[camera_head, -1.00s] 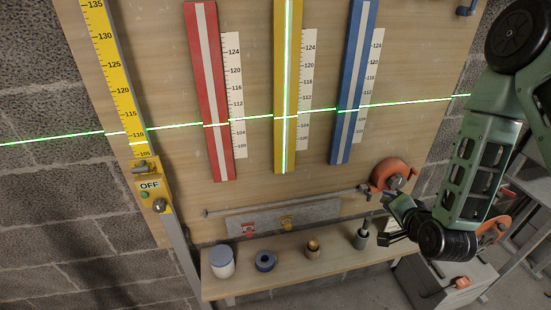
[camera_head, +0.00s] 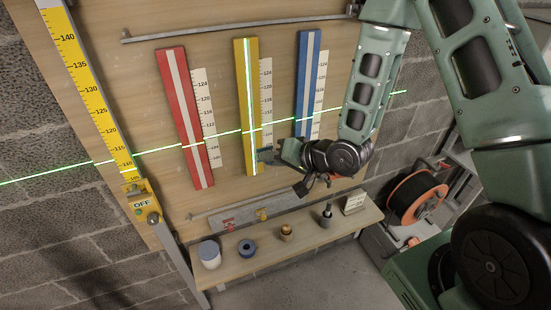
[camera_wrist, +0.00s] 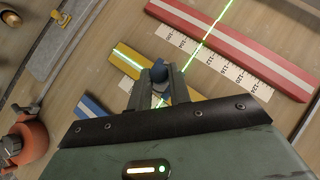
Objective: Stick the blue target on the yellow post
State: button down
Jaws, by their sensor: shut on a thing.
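The yellow post (camera_head: 240,80) stands upright on the board between the red post (camera_head: 180,110) and the blue post (camera_head: 303,75). A green laser line crosses all three, and a green line runs along the yellow post. My gripper (camera_head: 264,155) is at the lower right of the yellow post, over its scale. In the wrist view my gripper (camera_wrist: 160,75) is shut on a small blue piece, the blue target (camera_wrist: 163,60), in front of the yellow post (camera_wrist: 127,60). The jaws hide part of it, and I cannot tell whether it touches the post.
A grey strip (camera_head: 243,219) below the posts carries a red and a yellow piece. An orange reel (camera_head: 416,198) stands at right.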

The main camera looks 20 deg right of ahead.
jog(key=shift+w+p, duration=0.75)
jog(key=shift+w, duration=4.05)
jog(key=shift+w, duration=0.5)
jog(key=c, duration=0.7)
grip_release()
jog(key=shift+c, duration=0.2)
jog(key=shift+s, duration=0.15)
jog(key=shift+s+b, duration=0.85)
jog(key=shift+s, duration=3.5)
